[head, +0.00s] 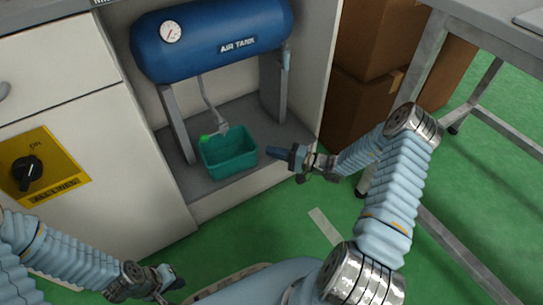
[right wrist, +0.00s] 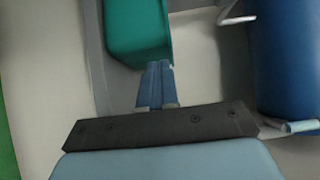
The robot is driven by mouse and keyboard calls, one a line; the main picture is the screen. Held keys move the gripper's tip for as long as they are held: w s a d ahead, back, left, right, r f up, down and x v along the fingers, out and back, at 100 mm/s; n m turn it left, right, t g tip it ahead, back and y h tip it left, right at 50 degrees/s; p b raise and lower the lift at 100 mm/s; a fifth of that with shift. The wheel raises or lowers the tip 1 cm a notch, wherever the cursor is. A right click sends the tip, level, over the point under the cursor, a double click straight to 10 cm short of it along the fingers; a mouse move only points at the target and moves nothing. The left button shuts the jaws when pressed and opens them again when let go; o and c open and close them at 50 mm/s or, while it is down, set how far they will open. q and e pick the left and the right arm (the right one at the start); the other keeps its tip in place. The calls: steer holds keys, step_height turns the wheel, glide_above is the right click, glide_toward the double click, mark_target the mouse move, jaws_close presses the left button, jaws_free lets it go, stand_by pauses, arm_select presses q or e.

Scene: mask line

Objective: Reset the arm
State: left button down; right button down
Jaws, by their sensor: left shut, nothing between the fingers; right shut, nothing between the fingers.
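My right arm reaches out from the lower right in the head view. Its gripper (head: 284,154) is shut and empty, just right of a teal bin (head: 229,165) in the open cabinet bay. In the right wrist view the shut fingers (right wrist: 156,72) point toward the teal bin (right wrist: 137,35), with the tips close to its end; I cannot tell whether they touch. My left gripper (head: 171,284) is low at the bottom left of the head view, shut and empty, in front of the cabinet and over the green floor.
A blue air tank (head: 212,40) stands on grey legs above the bin, with a pipe hanging down. A yellow switch panel (head: 43,167) is on the cabinet at left. Cardboard boxes (head: 365,95) and a metal table frame (head: 424,62) stand at right. Green floor (head: 230,235) lies open in front.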

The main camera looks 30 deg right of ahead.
arm_select(q)
steer(key=shift+s+d+p, duration=0.15)
steer(key=shift+d+p, duration=0.05)
steer(key=shift+p, duration=0.2)
arm_select(e)
steer(key=v, duration=1.1)
steer(key=shift+w+d, duration=0.35)
steer(key=shift+d, duration=0.1)
